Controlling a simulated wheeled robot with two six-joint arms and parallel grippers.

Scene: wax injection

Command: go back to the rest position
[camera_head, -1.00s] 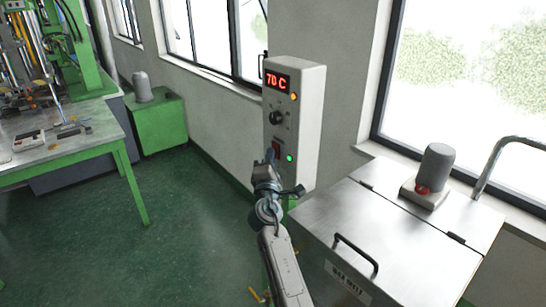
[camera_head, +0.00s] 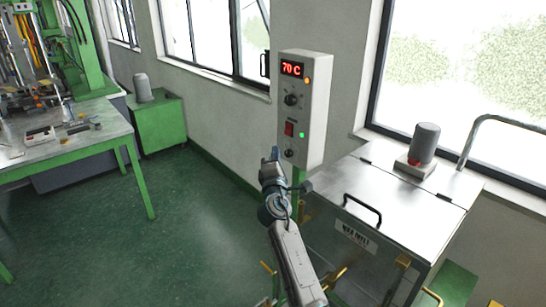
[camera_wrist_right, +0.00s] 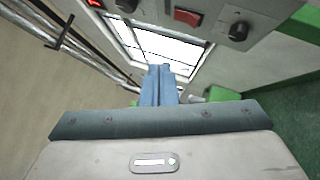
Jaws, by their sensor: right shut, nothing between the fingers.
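My right gripper (camera_head: 275,155) is in front of and to the left of the lower part of the control box (camera_head: 306,125), apart from it as far as the head view shows. In the right wrist view its blue fingers (camera_wrist_right: 159,84) are together with nothing between them. The control box carries a red display reading 70 C (camera_head: 292,69), a black knob (camera_head: 291,99), a red switch (camera_head: 289,129) and a lit green lamp (camera_head: 302,135). The red switch also shows in the right wrist view (camera_wrist_right: 187,17). My left gripper is not in view.
A steel wax tank (camera_head: 400,205) with a lid handle (camera_head: 362,209) stands to the right of my right arm. A green-legged table (camera_head: 90,145) and a green cabinet (camera_head: 160,125) are at the left. The green floor (camera_head: 190,230) between is clear.

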